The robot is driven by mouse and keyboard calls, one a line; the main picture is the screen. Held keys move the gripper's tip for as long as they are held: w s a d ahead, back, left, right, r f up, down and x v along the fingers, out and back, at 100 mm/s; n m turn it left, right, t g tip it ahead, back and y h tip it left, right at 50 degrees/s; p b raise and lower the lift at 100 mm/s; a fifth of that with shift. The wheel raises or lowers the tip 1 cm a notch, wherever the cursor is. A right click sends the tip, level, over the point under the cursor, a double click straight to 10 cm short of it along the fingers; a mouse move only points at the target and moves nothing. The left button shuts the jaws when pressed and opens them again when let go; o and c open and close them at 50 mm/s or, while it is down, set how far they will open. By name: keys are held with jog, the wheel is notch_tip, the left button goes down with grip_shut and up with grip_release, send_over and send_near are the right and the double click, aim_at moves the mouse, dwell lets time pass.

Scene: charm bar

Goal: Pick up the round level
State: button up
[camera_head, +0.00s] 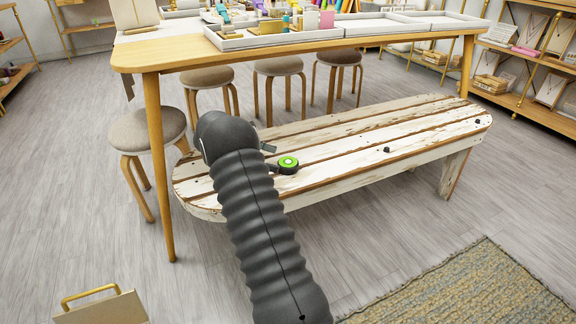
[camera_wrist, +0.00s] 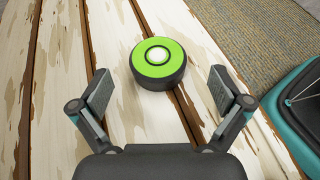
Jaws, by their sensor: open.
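The round level (camera_head: 288,164) is a short black disc with a bright green top and a pale centre. It lies flat on the white weathered bench (camera_head: 400,128). In the wrist view the round level (camera_wrist: 158,63) sits at the upper middle, a little beyond my fingertips and between their lines. My gripper (camera_wrist: 160,92) is open, with one finger on each side and nothing held. In the head view my dark arm covers the left part of the bench, and one finger of my gripper (camera_head: 268,147) shows beside the level.
A teal-edged dark item (camera_wrist: 296,108) is at the wrist view's right. A rug (camera_head: 470,290) lies in front.

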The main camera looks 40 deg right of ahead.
aim_at(283, 162)
jog(key=x, duration=0.5)
jog(key=shift+w+f, duration=0.15)
jog(key=shift+f, duration=0.1)
jog(key=c, duration=1.3)
